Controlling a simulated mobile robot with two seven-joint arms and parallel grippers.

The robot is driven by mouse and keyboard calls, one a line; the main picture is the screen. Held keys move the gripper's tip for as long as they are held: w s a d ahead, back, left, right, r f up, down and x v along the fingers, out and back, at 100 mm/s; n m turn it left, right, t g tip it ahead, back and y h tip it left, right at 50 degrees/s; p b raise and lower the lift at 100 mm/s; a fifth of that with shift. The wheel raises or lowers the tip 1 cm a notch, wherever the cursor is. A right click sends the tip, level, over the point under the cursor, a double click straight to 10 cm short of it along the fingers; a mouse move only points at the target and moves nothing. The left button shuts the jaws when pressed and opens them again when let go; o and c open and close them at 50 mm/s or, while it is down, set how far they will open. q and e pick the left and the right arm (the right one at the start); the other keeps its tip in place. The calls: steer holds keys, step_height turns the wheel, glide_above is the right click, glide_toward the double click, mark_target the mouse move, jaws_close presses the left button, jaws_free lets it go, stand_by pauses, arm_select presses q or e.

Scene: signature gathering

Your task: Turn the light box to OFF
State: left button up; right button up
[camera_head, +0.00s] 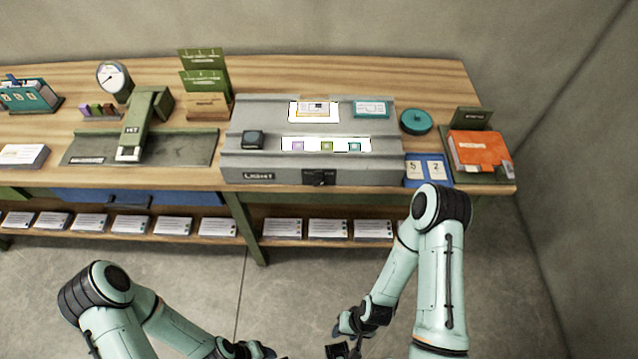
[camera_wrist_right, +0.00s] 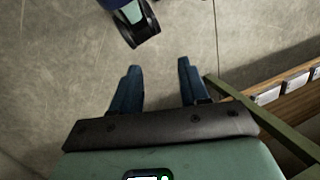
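The light box (camera_head: 410,145) is a wide grey case in the middle of the table, with bright white lit panels on its top. A small black knob (camera_head: 320,178) sits on its front face; its setting is too small to read. My right gripper (camera_head: 345,338) hangs low in front of the table, below and apart from the box. In the right wrist view its two dark blue fingers (camera_wrist_right: 160,82) are spread with only floor between them. My left gripper (camera_head: 250,352) is at the bottom edge, partly cut off, and its fingers cannot be made out.
Stamped samples lie on the lit panel, and a dark block (camera_head: 253,139) stands on the box's left. A blue card holder (camera_head: 428,172) and an orange booklet (camera_head: 483,148) are at the right. A shelf (camera_head: 275,241) with white card stacks runs below. The floor in front is clear.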

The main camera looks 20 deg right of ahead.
steer(key=shift+o, duration=0.7)
steer(key=w+t+h+b, duration=0.1)
steer(key=w+t+b, duration=0.3)
steer(key=w, duration=0.5)
steer(key=shift+w+a+f+m+b, duration=0.2)
steer(key=shift+a+m+b, duration=0.1)
steer(key=shift+m, duration=0.1)
steer(key=m+t+h+b, duration=0.8)
steer(key=t+b, duration=0.6)
glide_toward(320, 184)
arm_select(q)
steer(key=w+a+f+t, duration=0.1)
steer(key=w+f, duration=0.2)
steer(key=f, duration=0.3)
steer(key=w+a+f+t+y, duration=0.1)
steer(key=w+a+f, duration=0.1)
steer(key=f, duration=0.5)
steer(key=w+a+f+n+t, duration=0.1)
steer(key=w+f+t, duration=0.1)
steer(key=w+f, duration=0.2)
step_height(320, 184, down, 3)
steer(key=shift+w+a+y, duration=0.3)
steer(key=shift+w+a, duration=0.05)
arm_select(e)
steer(key=x, duration=0.9)
steer(key=c, duration=1)
